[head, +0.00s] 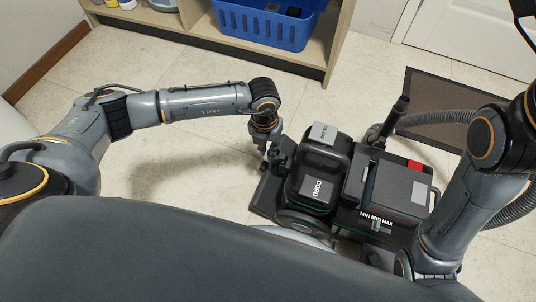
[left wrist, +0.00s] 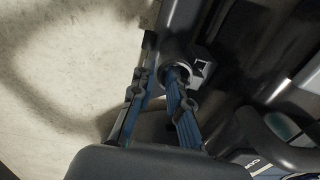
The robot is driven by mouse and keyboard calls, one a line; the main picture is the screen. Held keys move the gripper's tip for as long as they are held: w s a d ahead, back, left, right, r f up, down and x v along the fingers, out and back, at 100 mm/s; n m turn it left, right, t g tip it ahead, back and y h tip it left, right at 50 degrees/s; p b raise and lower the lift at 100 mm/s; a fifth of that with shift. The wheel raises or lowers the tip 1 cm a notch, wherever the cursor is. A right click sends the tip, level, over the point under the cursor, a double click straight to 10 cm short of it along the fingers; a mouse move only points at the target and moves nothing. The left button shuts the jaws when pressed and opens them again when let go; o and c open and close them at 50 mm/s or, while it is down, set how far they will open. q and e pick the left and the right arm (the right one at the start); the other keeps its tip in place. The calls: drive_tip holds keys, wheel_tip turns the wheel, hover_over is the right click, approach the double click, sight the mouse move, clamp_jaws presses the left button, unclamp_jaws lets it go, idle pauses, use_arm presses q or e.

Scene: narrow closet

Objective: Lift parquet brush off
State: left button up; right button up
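A black vacuum cleaner (head: 395,185) with a grey lid and a "CORD" label stands on the floor at centre right. A dark flat piece with an upright neck, which looks like the parquet brush (head: 264,196), sits at its left side. My left gripper (head: 264,162) points down beside that neck. In the left wrist view, the left gripper's two blue-padded fingers (left wrist: 160,85) are apart, with dark tube-like parts close beyond the tips. I see no firm hold, and contact is unclear. My right arm comes down at the right; its gripper is out of sight.
A wooden shelf (head: 310,55) with a blue crate (head: 265,25) stands at the back. A grey ribbed hose (head: 440,120) runs from the vacuum to the right, over a brown mat (head: 450,85). A white door (head: 475,40) is at the back right. The floor left of the vacuum is clear.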

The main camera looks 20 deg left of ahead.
use_arm(q)
drive_tip(key=shift+f, duration=0.9)
clamp_jaws()
drive_tip(key=shift+r, duration=0.1)
